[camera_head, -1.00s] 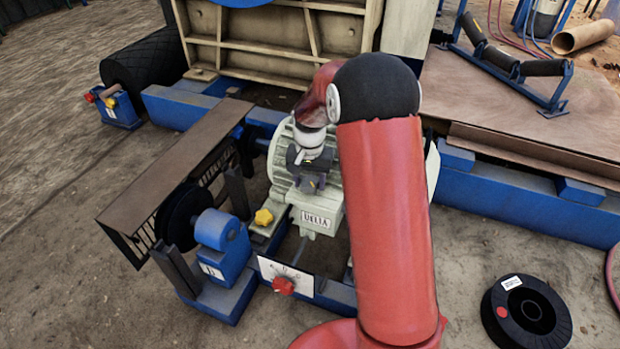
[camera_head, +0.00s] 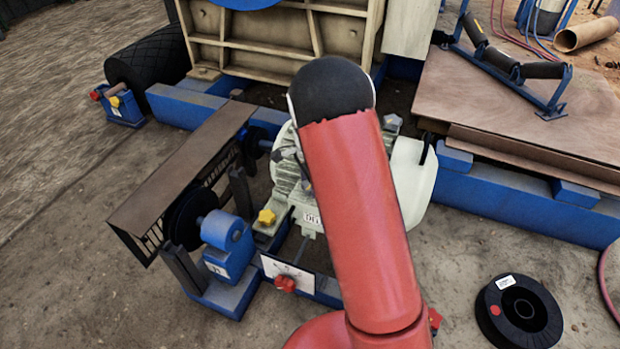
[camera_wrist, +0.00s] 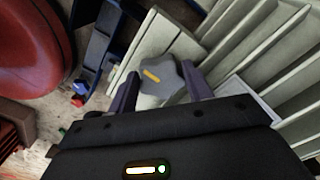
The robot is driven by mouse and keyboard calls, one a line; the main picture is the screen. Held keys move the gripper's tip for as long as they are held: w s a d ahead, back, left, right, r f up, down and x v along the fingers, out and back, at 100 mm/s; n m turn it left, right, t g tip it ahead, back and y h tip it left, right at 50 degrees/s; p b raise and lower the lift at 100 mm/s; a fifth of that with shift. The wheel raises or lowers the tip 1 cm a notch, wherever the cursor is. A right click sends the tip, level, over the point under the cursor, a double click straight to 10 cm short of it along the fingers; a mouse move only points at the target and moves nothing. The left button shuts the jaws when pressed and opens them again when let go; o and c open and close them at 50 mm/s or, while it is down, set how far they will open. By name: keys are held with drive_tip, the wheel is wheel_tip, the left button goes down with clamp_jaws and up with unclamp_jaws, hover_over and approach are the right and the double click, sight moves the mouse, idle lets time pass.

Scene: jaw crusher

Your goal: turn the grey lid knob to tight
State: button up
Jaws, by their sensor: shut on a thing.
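The grey lid knob (camera_wrist: 174,88) is lobed and has a yellow bar mark on its face, which lies at a slant in the wrist view. My gripper (camera_wrist: 160,88) has one dark finger on each side of the knob and is shut on it. The knob stands on a pale grey-green surface of the machine. In the head view my red arm hides the knob and nearly all of the gripper. No mark for tight can be read in either view.
The finned motor (camera_head: 284,178) is partly behind my arm. A belt guard (camera_head: 180,165) stands left. A black spool (camera_head: 520,315) lies on open ground at right.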

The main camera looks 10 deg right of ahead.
drive_tip(key=shift+m+p, duration=0.65)
drive_tip(key=shift+m, duration=0.75)
drive_tip(key=o, duration=1)
drive_tip(key=shift+w, duration=0.1)
